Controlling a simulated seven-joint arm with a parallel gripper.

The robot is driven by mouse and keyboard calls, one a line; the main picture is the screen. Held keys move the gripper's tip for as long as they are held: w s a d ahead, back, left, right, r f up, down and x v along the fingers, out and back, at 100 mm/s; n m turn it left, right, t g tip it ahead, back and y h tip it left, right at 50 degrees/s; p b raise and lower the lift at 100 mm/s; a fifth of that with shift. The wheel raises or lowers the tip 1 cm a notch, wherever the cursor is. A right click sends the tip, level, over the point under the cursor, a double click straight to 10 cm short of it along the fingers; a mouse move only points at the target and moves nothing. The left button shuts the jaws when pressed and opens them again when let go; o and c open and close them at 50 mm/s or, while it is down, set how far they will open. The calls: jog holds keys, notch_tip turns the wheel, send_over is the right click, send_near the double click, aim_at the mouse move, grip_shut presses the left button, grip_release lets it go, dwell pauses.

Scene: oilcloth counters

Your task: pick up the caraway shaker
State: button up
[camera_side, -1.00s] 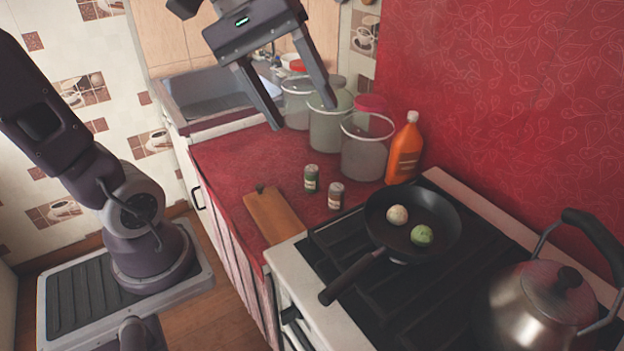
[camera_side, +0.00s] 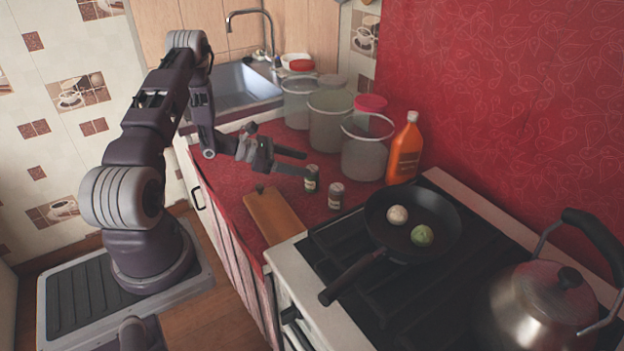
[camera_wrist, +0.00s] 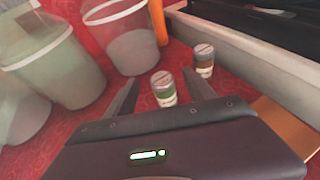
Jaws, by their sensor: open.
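Two small shakers with pale lids stand upright on the red counter. One has a green label (camera_side: 311,180) and also shows in the wrist view (camera_wrist: 163,91). The other has a brownish label (camera_side: 335,197) and stands to its right, nearer the stove; it also shows in the wrist view (camera_wrist: 204,61). I cannot read which one is caraway. My gripper (camera_side: 304,163) is open and low over the counter, its fingers pointing at the green-labelled shaker. In the wrist view that shaker appears between the open fingertips (camera_wrist: 161,90), not gripped.
Several large clear jars (camera_side: 331,117) and an orange bottle (camera_side: 405,152) stand behind the shakers. A wooden board (camera_side: 273,216) lies in front. A pan (camera_side: 376,232) with two round items sits on the stove, with a kettle (camera_side: 541,306) at right. A sink (camera_side: 240,86) is behind.

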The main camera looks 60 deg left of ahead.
aim_at(321, 188)
notch_tip(321, 188, down, 4)
jog(key=shift+w+d+r, duration=0.1)
jog(key=shift+r, duration=0.1)
jog(key=x, duration=0.6)
jog(key=shift+w+d+f, duration=0.15)
jog(key=shift+w, duration=0.2)
grip_shut()
